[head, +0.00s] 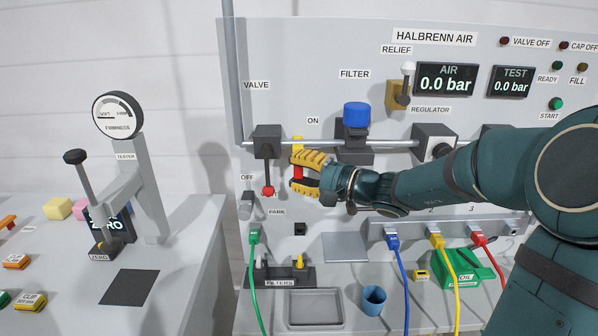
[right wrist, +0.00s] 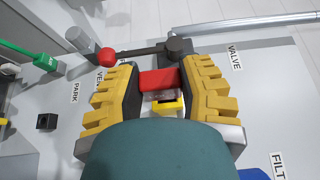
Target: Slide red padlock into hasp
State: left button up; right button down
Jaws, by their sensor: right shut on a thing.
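My right gripper (head: 299,172) reaches in from the right to the panel and is shut on the red padlock (head: 297,168). In the right wrist view, the padlock (right wrist: 160,79) lies crosswise between the two yellow fingers of this gripper (right wrist: 163,74). A small yellow piece with a dark opening (right wrist: 168,106) shows beside the padlock; in the head view a yellow piece (head: 297,142) shows just above it at the pipe. I cannot tell whether this is the hasp, or whether the padlock touches it. My left gripper is out of view.
The valve box (head: 267,140) is just left of the padlock, its lever hanging down to a red knob (head: 268,191). The blue-topped filter (head: 355,115) and regulator (head: 434,142) are to the right. Hoses, a grey tray (head: 315,294) and a blue cup (head: 373,301) are below.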

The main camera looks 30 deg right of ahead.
dwell(0.4)
jog(key=shift+b, duration=0.5)
dwell(0.5)
jog(key=shift+b, duration=0.5)
jog(key=shift+w+d+b, duration=0.3)
jog(key=shift+w+d, duration=0.1)
jog(key=shift+w, duration=0.25)
jog(key=shift+w+d+b, duration=0.25)
jog(key=shift+w+d, duration=0.1)
jog(key=shift+w, duration=0.25)
jog(key=c, duration=0.5)
grip_release()
jog(key=shift+c, duration=0.2)
jog(key=v, duration=1.2)
